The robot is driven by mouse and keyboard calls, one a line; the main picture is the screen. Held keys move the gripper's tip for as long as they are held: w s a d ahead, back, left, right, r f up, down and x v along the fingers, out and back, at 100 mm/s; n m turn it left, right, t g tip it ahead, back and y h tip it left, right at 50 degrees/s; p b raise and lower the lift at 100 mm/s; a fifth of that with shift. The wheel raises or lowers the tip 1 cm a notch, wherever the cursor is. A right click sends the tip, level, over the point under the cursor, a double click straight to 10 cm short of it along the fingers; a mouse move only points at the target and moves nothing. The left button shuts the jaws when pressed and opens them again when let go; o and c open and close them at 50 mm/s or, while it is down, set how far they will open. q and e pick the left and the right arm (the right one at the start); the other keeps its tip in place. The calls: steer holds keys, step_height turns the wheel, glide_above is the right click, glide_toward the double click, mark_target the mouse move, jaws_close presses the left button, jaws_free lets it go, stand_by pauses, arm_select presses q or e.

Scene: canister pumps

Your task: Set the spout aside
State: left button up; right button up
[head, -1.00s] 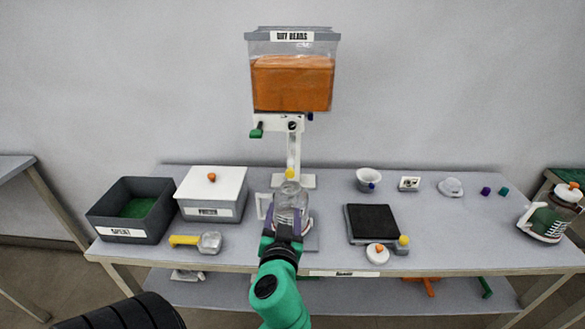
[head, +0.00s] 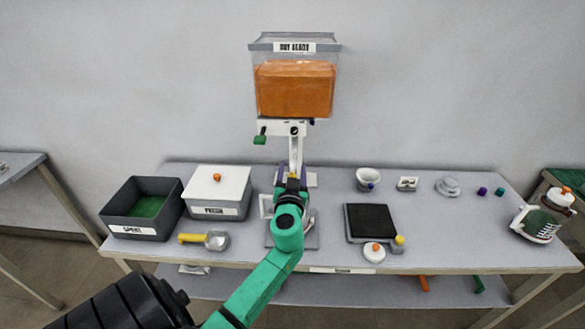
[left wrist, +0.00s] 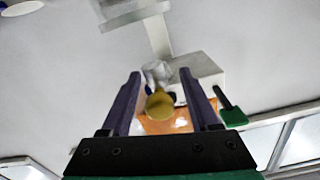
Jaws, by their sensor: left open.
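The dispenser, labelled as beans, has a clear hopper (head: 295,88) with an orange fill, held up on a white stand (head: 295,150). My left gripper (head: 291,182) is at the foot of this stand, with its fingers pointing away from me. In the left wrist view its two fingers (left wrist: 160,76) are open. A round yellow-ended piece (left wrist: 160,104), which looks like the spout, shows between them, in front of a white block. I cannot tell whether a finger touches it. In the head view the spout is mostly hidden by my gripper. My right gripper is not in view.
A dark bin (head: 141,210), a white-lidded box (head: 218,190) and a yellow-handled scoop (head: 205,240) are at left. A black-topped scale (head: 371,222), a white cup (head: 368,179) and a handled jar (head: 543,217) are at right. The right-centre tabletop (head: 450,225) is bare.

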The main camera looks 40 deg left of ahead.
arm_select(q)
jaws_close()
stand_by(1.4)
